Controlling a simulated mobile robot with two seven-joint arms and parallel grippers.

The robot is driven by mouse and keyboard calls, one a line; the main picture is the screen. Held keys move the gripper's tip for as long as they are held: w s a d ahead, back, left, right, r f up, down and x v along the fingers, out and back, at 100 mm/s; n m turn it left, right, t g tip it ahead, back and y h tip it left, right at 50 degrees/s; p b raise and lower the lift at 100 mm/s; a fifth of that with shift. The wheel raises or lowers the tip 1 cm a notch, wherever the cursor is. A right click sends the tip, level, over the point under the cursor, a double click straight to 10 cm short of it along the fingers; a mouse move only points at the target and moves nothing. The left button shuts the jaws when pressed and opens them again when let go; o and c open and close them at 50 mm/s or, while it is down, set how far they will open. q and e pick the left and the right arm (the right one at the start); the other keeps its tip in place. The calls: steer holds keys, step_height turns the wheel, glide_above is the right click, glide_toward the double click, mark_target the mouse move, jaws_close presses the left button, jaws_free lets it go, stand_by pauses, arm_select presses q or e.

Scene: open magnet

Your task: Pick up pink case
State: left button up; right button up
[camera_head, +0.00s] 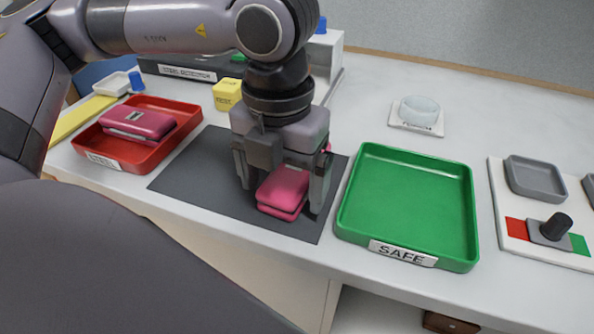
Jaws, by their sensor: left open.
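A pink case (284,190) lies on a dark grey mat (205,180) in the middle of the counter. My left gripper (281,188) is over it, pointing down, with one finger on each side of the case. The gripper is open, and I cannot tell whether a finger touches the case. The gripper body hides the far part of the case. A second, darker pink case (138,124) with a small label lies in the red tray (122,158) at the left. My right gripper is not in view.
A green tray labelled SAFE (408,205) stands empty just right of the mat. A yellow block (227,93), a clear round dish (419,109) and a steel detector box (190,72) stand behind. A switch panel (515,230) is at the right.

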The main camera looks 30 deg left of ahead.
arm_select(q)
steer(key=shift+f, duration=0.5)
steer(key=shift+c, duration=0.3)
steer(key=c, duration=1)
steer(key=shift+c, duration=0.2)
steer(key=shift+r, duration=0.15)
